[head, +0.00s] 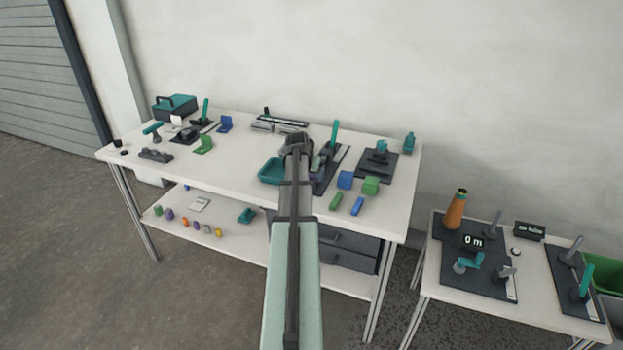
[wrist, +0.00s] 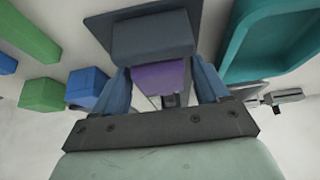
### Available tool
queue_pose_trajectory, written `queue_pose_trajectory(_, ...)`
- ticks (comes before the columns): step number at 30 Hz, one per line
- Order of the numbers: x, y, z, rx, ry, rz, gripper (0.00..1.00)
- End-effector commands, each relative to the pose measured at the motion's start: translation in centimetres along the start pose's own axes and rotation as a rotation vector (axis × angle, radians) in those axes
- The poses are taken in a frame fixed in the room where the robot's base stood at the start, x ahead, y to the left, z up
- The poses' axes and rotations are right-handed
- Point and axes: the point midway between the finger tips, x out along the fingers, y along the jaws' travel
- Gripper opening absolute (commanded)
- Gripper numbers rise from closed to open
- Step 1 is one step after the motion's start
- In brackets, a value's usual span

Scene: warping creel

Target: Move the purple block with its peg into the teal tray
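The purple block (wrist: 160,77) shows in the wrist view between the two blue-grey fingers of my gripper (wrist: 162,84). The fingers flank it closely; I cannot tell if they press on it. A dark grey block (wrist: 152,36) on a dark plate (wrist: 103,24) covers its upper edge in that view. I cannot make out the peg. The teal tray (wrist: 243,62) is to the right in the wrist view. In the head view, the tray (head: 268,178) lies just left of my gripper (head: 297,150), and my arm hides part of it.
Blue (head: 345,180) and green (head: 371,186) blocks stand right of my arm, with longer green (head: 336,201) and blue (head: 357,206) pieces in front. A dark board with an upright teal handle (head: 335,132) is close behind right.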

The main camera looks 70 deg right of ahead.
Motion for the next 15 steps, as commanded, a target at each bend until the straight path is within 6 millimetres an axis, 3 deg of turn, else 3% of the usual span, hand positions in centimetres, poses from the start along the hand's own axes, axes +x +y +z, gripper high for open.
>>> queue_pose_trajectory(15, -0.02, 0.0, -0.01, 0.0, 0.0, 0.0, 0.26)
